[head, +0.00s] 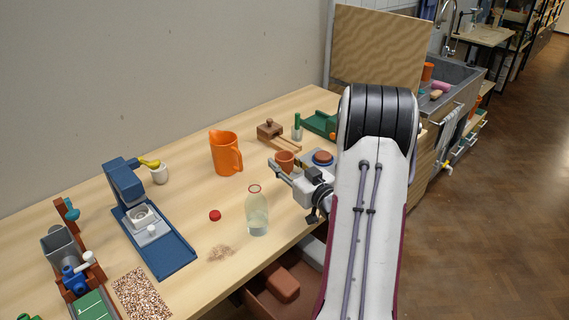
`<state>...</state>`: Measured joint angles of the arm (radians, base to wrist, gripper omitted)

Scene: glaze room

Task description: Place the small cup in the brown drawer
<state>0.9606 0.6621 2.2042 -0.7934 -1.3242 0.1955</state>
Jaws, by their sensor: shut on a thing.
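The small cup (285,158) is terracotta-coloured and upright, at the tips of my gripper (290,168), over the right part of the table. My gripper is shut on the small cup; the fingers hide part of its lower side. Whether the cup touches the table top cannot be told. The brown drawer (263,303) stands open below the table's front edge, at the bottom of the head view. A reddish-brown block (282,282) lies in it. My arm hides the drawer's right side.
A clear bottle (257,215) and a red cap (215,215) stand between my gripper and the table's front left. An orange pitcher (225,153) is left of the cup.

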